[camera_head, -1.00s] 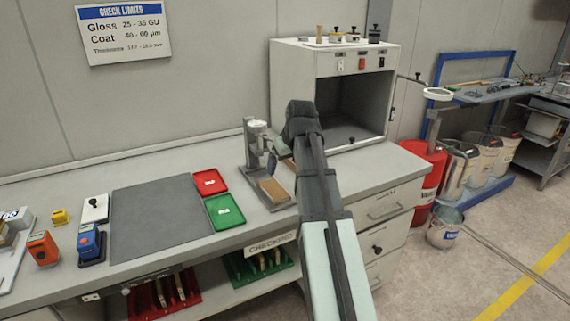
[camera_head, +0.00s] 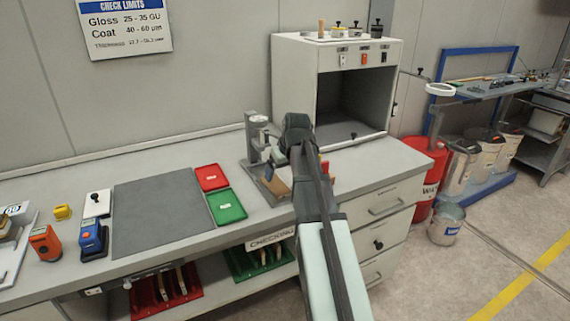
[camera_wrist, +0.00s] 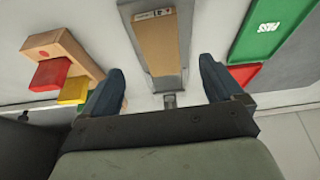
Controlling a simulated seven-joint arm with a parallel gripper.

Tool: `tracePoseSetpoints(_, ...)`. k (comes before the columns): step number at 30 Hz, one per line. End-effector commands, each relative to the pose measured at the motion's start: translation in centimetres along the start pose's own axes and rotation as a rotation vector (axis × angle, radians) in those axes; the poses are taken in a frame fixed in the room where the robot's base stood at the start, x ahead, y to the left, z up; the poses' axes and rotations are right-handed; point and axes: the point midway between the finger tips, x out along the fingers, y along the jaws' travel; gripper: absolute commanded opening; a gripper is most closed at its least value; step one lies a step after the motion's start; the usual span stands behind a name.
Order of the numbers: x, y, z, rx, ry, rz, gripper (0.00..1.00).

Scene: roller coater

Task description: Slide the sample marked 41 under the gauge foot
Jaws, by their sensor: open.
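My arm hides part of the bench in the head view.
A wooden block (camera_wrist: 62,42) with red, yellow and green pieces lies left of the gauge in the wrist view. A green PASS tray (camera_head: 227,206) and a red tray (camera_head: 211,178) lie left of the gauge in the head view, beside a bare grey mat (camera_head: 160,215). An open cabinet (camera_head: 293,85) stands behind.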

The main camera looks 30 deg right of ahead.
Motion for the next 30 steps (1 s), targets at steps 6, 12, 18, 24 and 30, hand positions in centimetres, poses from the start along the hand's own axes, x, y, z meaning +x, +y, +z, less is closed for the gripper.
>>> tracePoseSetpoints(6, 3.3, 0.0, 0.0, 0.000, -0.002, -0.001, 0.94)
tracePoseSetpoints(12, 5.8, 0.0, 0.0, 0.000, -0.001, 0.000, 0.94)
tracePoseSetpoints(18, 7.2, 0.0, 0.0, 0.000, -0.001, 0.000, 0.94)
tracePoseSetpoints(24, 7.6, 0.0, 0.0, 0.000, 0.000, 0.001, 0.94)
tracePoseSetpoints(30, 7.6, 0.0, 0.0, 0.000, 0.000, 0.001, 0.94)
